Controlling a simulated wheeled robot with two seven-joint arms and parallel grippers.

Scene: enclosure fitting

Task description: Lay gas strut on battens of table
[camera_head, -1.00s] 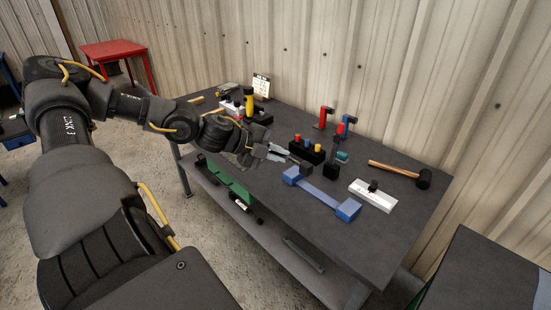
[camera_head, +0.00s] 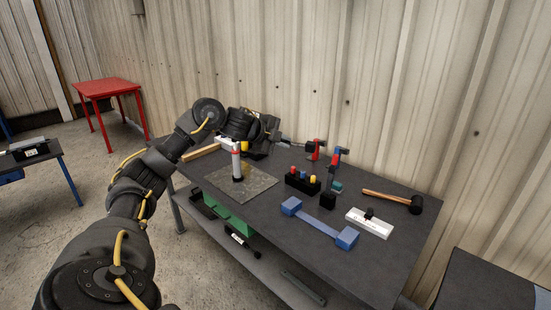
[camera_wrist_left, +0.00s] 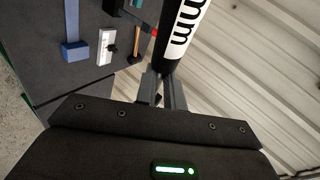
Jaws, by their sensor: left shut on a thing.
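My left gripper (camera_head: 278,136) is over the back of the dark table (camera_head: 285,262). In the left wrist view its fingers (camera_wrist_left: 163,92) are shut on a thick black cylinder with a white, black-lettered label, which I take for the gas strut (camera_wrist_left: 172,48). The strut stretches away from the fingertips and out of the top of that view. In the head view I cannot make it out clearly by the gripper. A tan wooden bar (camera_head: 203,151), perhaps a batten, lies at the table's left end; other battens are not clear. My right gripper is not in view.
A white cylinder with a red band (camera_head: 237,163) stands on a grey plate (camera_head: 258,185). A black block with coloured knobs (camera_head: 302,182), a blue bar with end blocks (camera_head: 320,223), a white block (camera_head: 370,223) and a mallet (camera_head: 395,199) occupy the right part.

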